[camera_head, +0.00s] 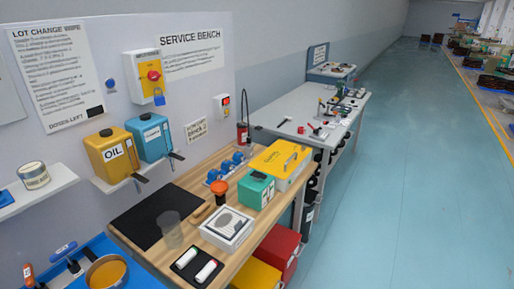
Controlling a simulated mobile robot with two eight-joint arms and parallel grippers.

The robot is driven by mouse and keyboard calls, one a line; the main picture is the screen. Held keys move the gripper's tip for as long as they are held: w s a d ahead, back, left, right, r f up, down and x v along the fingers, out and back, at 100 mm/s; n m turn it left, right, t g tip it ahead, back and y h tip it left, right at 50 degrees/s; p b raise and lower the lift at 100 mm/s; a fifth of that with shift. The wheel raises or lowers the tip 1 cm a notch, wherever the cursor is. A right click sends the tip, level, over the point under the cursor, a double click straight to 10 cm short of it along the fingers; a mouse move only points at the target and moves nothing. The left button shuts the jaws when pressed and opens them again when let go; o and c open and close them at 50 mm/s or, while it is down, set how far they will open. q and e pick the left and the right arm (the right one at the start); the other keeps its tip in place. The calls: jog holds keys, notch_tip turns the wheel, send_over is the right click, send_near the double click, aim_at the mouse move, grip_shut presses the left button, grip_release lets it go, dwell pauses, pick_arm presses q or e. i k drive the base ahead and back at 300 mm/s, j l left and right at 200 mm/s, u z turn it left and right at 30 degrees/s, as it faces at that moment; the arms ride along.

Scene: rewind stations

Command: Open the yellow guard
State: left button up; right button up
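A yellow cover (280,157) with a dark handle-like mark and small lettering lies over a pale grey box (291,181) at the far right end of the wooden bench. It looks closed down on the box, and it is the likeliest yellow guard in view. What is under it is hidden. Neither of my grippers is in view.
The wooden bench (184,189) also holds a green box (256,190), a red-topped button (219,188), blue parts (225,168), a white box (228,229) and a clear cup (170,230). Open blue floor (400,190) lies to the right.

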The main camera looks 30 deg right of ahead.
aim_at(281, 160)
jog(key=i+l, duration=0.15)
jog(key=l, duration=0.25)
jog(key=i+l+z, duration=0.1)
jog(key=l, duration=0.35)
jog(key=i+l, duration=0.25)
jog(key=l, duration=0.15)
jog(key=i+l+z, duration=0.1)
jog(key=l, duration=0.3)
